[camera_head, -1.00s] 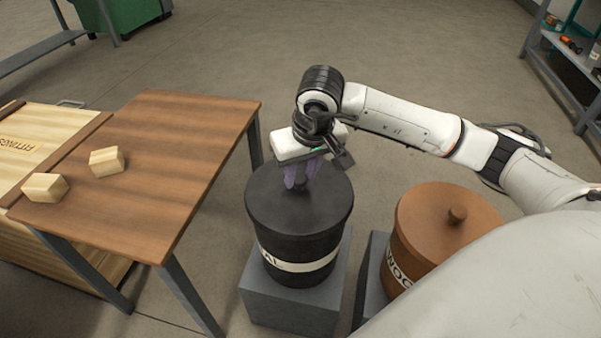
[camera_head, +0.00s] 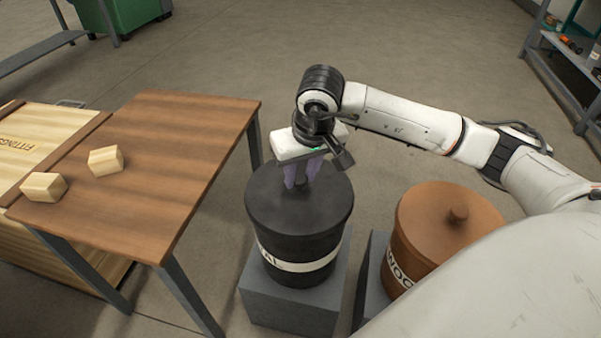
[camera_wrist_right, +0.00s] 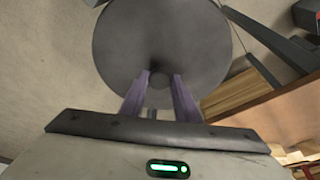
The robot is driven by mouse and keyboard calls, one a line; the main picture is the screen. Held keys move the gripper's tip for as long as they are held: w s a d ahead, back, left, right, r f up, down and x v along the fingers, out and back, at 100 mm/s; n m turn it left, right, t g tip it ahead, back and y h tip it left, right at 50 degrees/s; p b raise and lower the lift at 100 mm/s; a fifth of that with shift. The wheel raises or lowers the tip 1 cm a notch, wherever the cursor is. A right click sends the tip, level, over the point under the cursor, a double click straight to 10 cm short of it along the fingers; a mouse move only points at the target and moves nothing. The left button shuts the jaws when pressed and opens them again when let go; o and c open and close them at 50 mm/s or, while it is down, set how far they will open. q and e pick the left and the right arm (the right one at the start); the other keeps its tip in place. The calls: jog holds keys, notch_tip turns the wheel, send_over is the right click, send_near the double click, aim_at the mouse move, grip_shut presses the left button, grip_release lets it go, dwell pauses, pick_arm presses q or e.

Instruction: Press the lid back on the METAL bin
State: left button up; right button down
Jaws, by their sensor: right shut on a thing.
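The black METAL bin (camera_head: 300,268) stands on a grey block, with a white label band partly reading "AL". Its black round lid (camera_head: 270,205) sits on top of the bin and looks level; I cannot tell whether it is fully seated. My right gripper (camera_head: 300,185) points down at the lid's middle, with its purple fingers shut on the lid's knob, which is mostly hidden. In the right wrist view the lid (camera_wrist_right: 165,40) fills the upper middle, and the fingers of the gripper (camera_wrist_right: 160,80) reach to its centre. My left gripper is not in view.
A brown WOOD bin (camera_head: 420,240) with a knobbed lid stands close on the right. A wooden table (camera_head: 150,165) with two wooden blocks (camera_head: 106,160) is on the left, beside a crate (camera_head: 50,135). Shelving stands at the upper right. The floor behind the bins is clear.

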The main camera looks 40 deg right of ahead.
dwell(0.4)
jog(key=c, duration=0.8)
grip_release()
jog(key=shift+r+p, duration=2.4)
jog(key=shift+r, duration=1.15)
grip_shut()
